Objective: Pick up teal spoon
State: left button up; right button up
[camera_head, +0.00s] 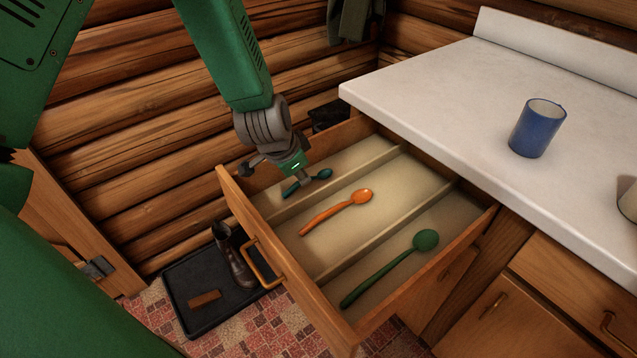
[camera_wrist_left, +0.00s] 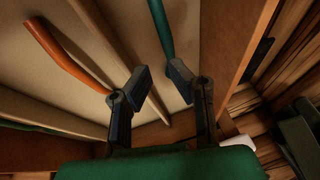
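The teal spoon (camera_head: 321,175) lies in the far left compartment of the open drawer (camera_head: 395,213). My left gripper (camera_head: 281,174) reaches down over that compartment and covers part of the spoon. In the left wrist view, the two fingers (camera_wrist_left: 160,82) are apart with nothing between them. The teal spoon's handle (camera_wrist_left: 162,27) lies just beyond the fingertips there, roughly in line with the gap. Whether a finger touches the spoon cannot be told. My right gripper is in neither view.
An orange spoon (camera_head: 337,210) lies in the middle compartment and a larger green spoon (camera_head: 391,268) in the right one. Low dividers separate them. The drawer front and handle (camera_head: 262,264) stand at the near left. A white counter (camera_head: 445,90) with a blue mug (camera_head: 537,130) overhangs the drawer's back.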

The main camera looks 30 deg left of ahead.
aim_at(298, 182)
pick_arm(q)
jog(key=a+f, duration=0.1)
jog(key=f, duration=0.1)
jog(key=w+a+f+b, duration=0.1)
jog(key=a+f, duration=0.1)
jog(key=shift+f, duration=0.1)
jog(key=shift+w+d+f, duration=0.25)
jog(key=shift+d+f, duration=0.1)
jog(key=shift+d, duration=0.15)
jog(key=shift+w+d+f, duration=0.25)
jog(key=shift+d+f, duration=0.1)
jog(key=shift+d, duration=0.15)
jog(key=shift+w+d, duration=0.1)
jog(key=shift+d, duration=0.1)
jog(key=shift+a, duration=0.25)
grip_shut()
jog(key=shift+a, duration=0.45)
jog(key=shift+d, duration=0.1)
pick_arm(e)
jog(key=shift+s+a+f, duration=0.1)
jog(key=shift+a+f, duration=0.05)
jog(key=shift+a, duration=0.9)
